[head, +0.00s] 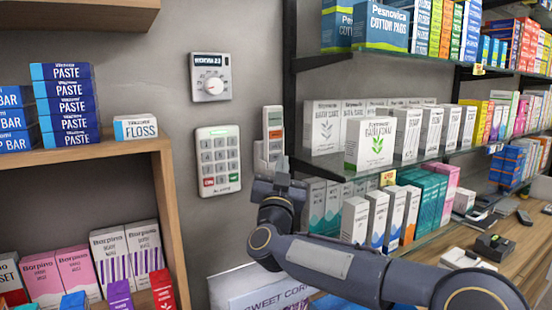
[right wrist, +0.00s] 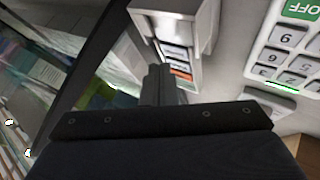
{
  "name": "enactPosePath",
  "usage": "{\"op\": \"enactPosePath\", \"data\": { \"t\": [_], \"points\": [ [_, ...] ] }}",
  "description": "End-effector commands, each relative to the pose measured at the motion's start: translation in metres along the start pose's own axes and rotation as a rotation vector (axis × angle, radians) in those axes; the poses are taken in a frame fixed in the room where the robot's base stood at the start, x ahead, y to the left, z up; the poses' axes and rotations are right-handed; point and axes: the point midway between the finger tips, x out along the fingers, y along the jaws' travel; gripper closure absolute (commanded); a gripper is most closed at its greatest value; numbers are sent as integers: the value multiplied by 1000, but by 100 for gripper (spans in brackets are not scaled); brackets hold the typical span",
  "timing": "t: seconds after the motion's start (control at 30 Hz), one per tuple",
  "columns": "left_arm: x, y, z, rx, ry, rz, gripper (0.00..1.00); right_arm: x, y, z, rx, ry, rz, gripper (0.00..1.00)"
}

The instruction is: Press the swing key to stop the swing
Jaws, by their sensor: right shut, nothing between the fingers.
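A narrow white wall panel (head: 273,130) hangs on the grey wall, just right of the alarm keypad. My right gripper (head: 281,165) is shut and empty. It is at the panel's lower end and hides part of it. In the right wrist view the closed fingers (right wrist: 160,82) point toward the panel's keys; contact cannot be told. My left gripper is out of view.
The white alarm keypad (head: 219,160) is close on the left, with a dial thermostat (head: 210,77) above it. A black-framed glass shelf (head: 345,165) with boxes stands close on the right. A wooden shelf (head: 160,150) with boxes is at the left.

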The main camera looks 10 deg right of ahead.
Motion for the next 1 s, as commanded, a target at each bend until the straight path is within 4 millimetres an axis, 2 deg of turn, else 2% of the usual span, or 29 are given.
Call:
{"op": "enactPosePath", "data": {
  "t": [1.0],
  "points": [
    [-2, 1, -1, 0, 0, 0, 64, 6, -4, 4, 0, 0, 0, 100]
  ]
}}
